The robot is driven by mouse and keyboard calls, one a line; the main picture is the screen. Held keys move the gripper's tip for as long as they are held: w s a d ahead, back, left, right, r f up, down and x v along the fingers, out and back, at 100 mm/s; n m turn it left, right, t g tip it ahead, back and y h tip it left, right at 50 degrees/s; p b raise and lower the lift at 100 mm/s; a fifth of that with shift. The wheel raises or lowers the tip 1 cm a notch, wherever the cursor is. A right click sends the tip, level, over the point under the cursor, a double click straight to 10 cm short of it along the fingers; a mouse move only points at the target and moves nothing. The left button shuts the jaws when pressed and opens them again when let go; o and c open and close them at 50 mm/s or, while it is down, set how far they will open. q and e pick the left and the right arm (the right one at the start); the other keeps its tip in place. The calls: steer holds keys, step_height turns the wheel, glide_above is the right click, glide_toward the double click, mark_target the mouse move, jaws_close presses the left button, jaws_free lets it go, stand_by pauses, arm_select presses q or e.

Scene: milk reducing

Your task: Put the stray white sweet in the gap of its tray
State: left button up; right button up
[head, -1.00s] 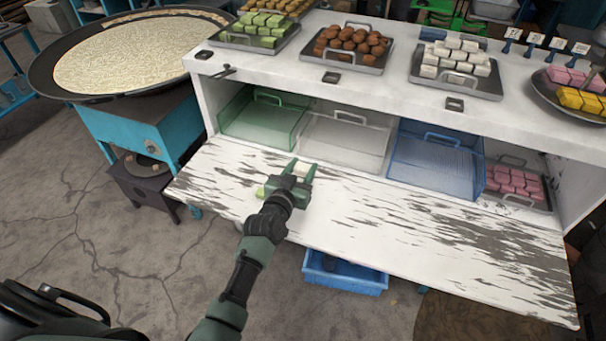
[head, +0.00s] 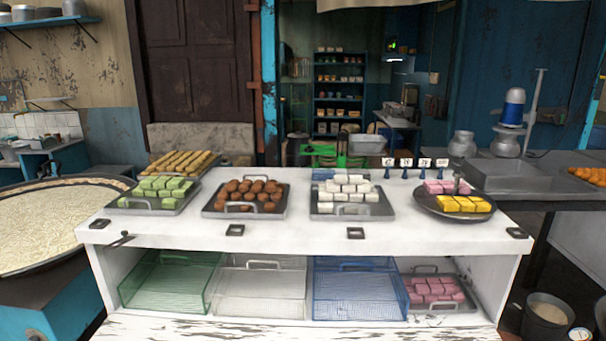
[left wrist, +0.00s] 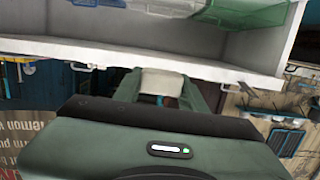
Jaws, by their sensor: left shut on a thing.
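The stray white sweet (left wrist: 162,81) shows in the left wrist view between the fingers of my left gripper (left wrist: 168,92), which is shut on it. Part of the sweet is hidden by the gripper body. In the head view, the metal tray (head: 321,208) of white sweets (head: 348,188) stands on the white counter top, right of centre. Its sweets are piled in uneven layers, and I cannot clearly make out the gap. Neither gripper shows in the head view now.
On the counter (head: 270,232) stand a tray of green sweets (head: 165,186), a tray of brown balls (head: 250,190) and a round dish of yellow and pink sweets (head: 462,204). Below are green, clear and blue bins (head: 355,290) and pink sweets (head: 435,288).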

arm_select(q)
steer(key=shift+s+a+r+n+y, duration=0.15)
steer(key=shift+s+a+r, duration=0.1)
steer(key=shift+s+r, duration=0.4)
steer(key=shift+s+a+r+n+y, duration=0.2)
steer(key=shift+s+r, duration=0.15)
steer(key=shift+s, duration=0.45)
